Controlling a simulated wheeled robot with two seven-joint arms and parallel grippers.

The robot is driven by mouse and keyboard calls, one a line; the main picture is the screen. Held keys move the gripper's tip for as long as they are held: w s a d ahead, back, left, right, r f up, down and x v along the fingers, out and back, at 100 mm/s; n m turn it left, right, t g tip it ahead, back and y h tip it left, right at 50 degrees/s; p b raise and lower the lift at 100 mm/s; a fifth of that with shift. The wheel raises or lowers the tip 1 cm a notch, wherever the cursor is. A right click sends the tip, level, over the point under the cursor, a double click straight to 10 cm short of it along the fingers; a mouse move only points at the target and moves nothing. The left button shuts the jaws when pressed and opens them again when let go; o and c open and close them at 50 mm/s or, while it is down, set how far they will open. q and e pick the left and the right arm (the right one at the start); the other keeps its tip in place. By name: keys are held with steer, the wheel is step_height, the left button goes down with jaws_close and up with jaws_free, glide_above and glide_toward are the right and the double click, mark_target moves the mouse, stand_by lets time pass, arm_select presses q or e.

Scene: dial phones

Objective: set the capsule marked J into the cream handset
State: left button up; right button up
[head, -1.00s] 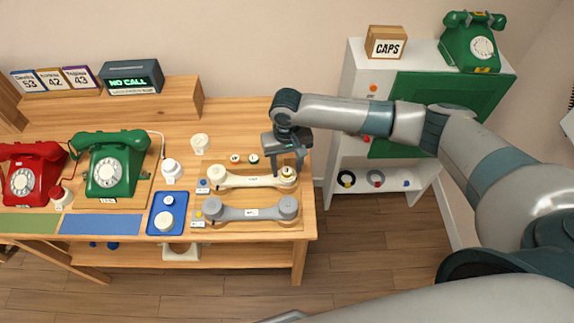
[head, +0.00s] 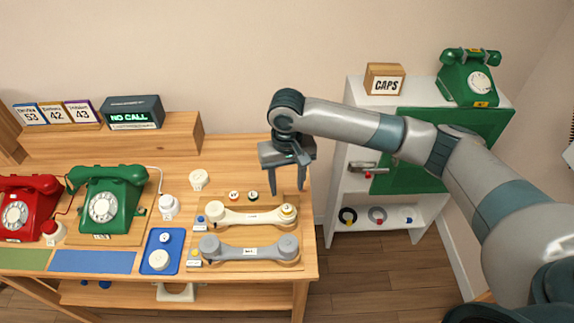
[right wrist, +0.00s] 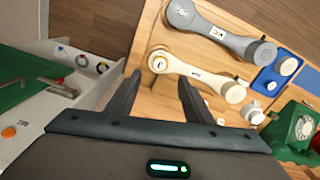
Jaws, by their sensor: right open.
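The cream handset (head: 248,217) lies on a wooden board on the desk, and it also shows in the right wrist view (right wrist: 195,74). A small pale capsule (right wrist: 158,63) sits in the round cup at the handset's right end; its letter is too small to read. My right gripper (head: 287,188) is open and empty above that end, fingers pointing down, apart from the handset. In the right wrist view its fingers (right wrist: 159,80) frame the cup end. My left gripper is not in view.
A grey handset (head: 250,248) lies in front of the cream one. Two small capsules (head: 243,195) stand behind it. A blue tray (head: 176,240), green phone (head: 106,203) and red phone (head: 28,205) are to the left. A white cabinet (head: 335,190) with a green door stands right.

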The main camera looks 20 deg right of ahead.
step_height(320, 180, up, 8)
steer(key=b, duration=0.1)
steer(key=shift+r+b, duration=0.15)
steer(key=shift+b, duration=0.2)
stand_by(0.8)
